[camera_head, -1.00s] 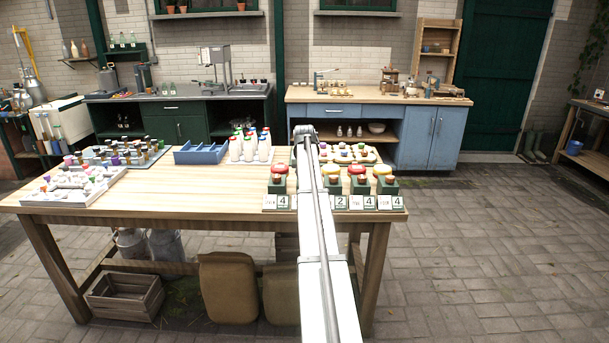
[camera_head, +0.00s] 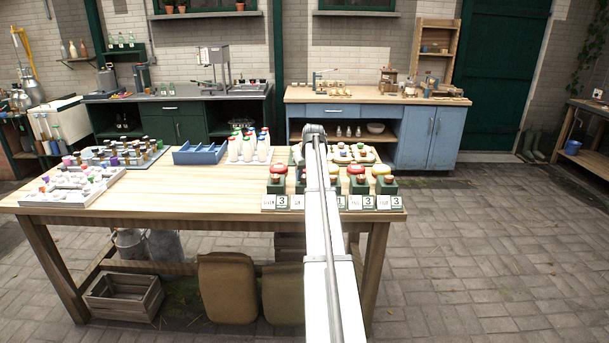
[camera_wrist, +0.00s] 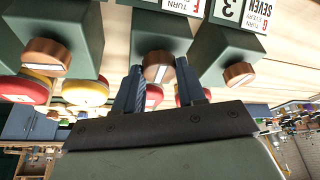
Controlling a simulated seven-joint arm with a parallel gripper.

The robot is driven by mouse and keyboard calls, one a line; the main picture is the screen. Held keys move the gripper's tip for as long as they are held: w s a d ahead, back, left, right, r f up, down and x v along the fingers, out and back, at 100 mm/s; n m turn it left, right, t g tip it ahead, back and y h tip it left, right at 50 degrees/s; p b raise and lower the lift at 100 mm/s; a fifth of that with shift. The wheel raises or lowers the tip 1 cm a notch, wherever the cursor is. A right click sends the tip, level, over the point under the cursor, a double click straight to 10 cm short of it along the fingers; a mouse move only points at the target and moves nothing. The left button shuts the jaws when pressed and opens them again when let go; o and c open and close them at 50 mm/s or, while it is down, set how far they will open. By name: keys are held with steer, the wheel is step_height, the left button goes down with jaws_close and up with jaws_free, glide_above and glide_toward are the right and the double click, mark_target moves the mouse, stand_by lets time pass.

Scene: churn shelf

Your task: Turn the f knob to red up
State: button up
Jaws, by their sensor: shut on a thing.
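A card lettered F (camera_wrist: 185,5) shows at the top edge of that view. My gripper (camera_wrist: 160,80) has one finger on each side of the knob and is shut on it. Red caps and a yellow cap (camera_wrist: 85,92) show behind; the fingers partly cover some, and I cannot tell which cap belongs to this block. In the head view my arm hides the gripper and this knob.
Neighbouring copper knobs stand close on both sides, one left (camera_wrist: 45,57) and one right (camera_wrist: 240,73). The head view shows more capped blocks with number cards (camera_head: 381,188) along the table's front right. A blue tray (camera_head: 200,153) and white bottles stand further left.

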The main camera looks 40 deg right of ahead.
steer(key=o, duration=1)
steer(key=shift+o, duration=0.2)
steer(key=v, duration=1.4)
steer(key=shift+f, duration=0.15)
